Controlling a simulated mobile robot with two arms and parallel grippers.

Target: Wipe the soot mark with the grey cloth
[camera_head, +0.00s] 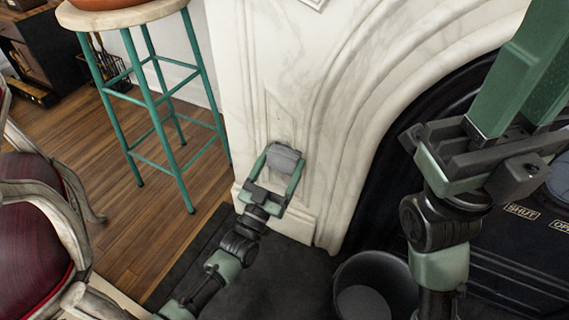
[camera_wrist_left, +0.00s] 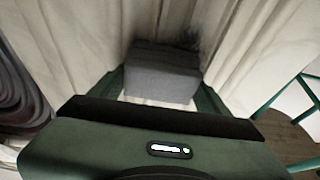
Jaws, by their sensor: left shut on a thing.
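The grey cloth (camera_head: 284,158) is a folded block between the fingers of my left gripper (camera_head: 278,168). The gripper is shut on it and holds it up to the white marble pilaster of the fireplace. In the left wrist view the cloth (camera_wrist_left: 162,75) sits between the green fingers, close to the marble; I cannot tell if it touches. The soot mark (camera_wrist_left: 188,38) is a dark smudge just above and behind the cloth, partly hidden by it. My right gripper (camera_head: 520,85) is large at the right edge, in front of the fireplace, with its fingertips cut off.
A dark bucket (camera_head: 347,270) stands on the black hearth below the arch. A teal stool (camera_head: 150,110) stands left of the pilaster on the wooden floor. A chair with a dark red seat (camera_head: 35,215) is at the left edge.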

